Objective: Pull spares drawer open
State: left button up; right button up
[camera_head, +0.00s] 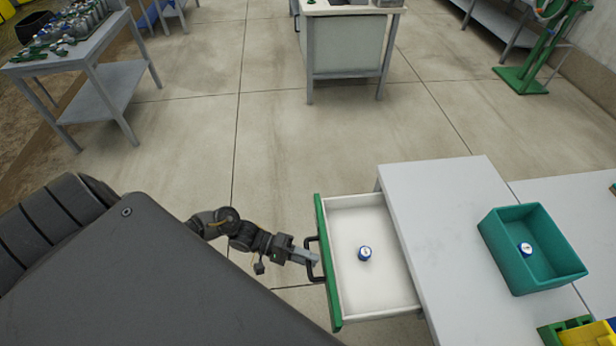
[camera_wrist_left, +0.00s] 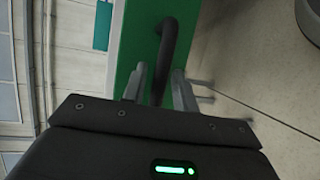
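The spares drawer (camera_head: 372,290) stands pulled out to the left from under a grey worktop. It has a green front (camera_head: 322,225), a white inside and a black bar handle (camera_head: 308,241). A small blue-and-white capped item (camera_head: 365,254) stands inside on the drawer floor. My left gripper (camera_head: 314,260) is at the handle, outside the green front. In the left wrist view the black handle (camera_wrist_left: 169,45) runs between the two grey fingers of the left gripper (camera_wrist_left: 160,85), which look closed about it. My right gripper is not in view.
The grey worktop (camera_head: 440,225) carries a teal bin (camera_head: 520,278) with another blue-and-white item in it. Yellow and green parts sit at the lower right corner. A workbench (camera_head: 345,45) and a loaded side table (camera_head: 100,55) stand farther back. The floor between is clear.

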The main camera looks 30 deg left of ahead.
pick_arm(q)
jog(key=shift+o, duration=0.6)
jog(key=shift+a, duration=0.3)
jog(key=b+v, duration=0.1)
jog(key=v, duration=0.9)
jog(key=shift+b, duration=0.35)
jog(key=shift+s+a+r, duration=0.1)
